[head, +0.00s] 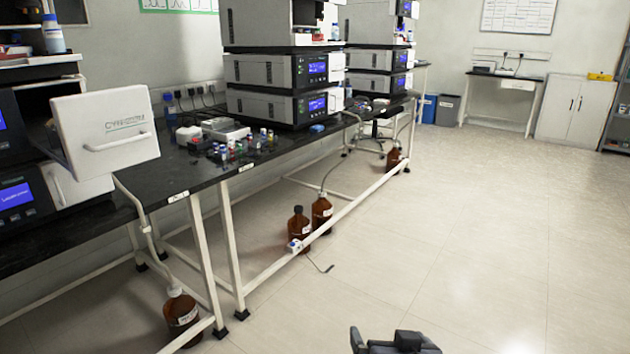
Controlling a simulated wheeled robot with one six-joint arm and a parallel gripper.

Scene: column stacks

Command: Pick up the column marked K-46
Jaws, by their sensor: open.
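No column marked K-46 can be made out in the head view, and no label that small is readable. A white instrument door or drawer front (105,125) with a handle stands out from the instrument at left; what lies behind it is hidden. My gripper (386,343) shows only in part at the bottom edge, dark grey, open and empty. It is over the floor, well apart from the bench.
A long black-topped bench (195,165) runs along the left wall with stacked instruments (270,70) and several small coloured-cap vials (240,145). Brown bottles (180,310), (320,212) stand on or near the floor beneath. The floor (470,220) at right is clear.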

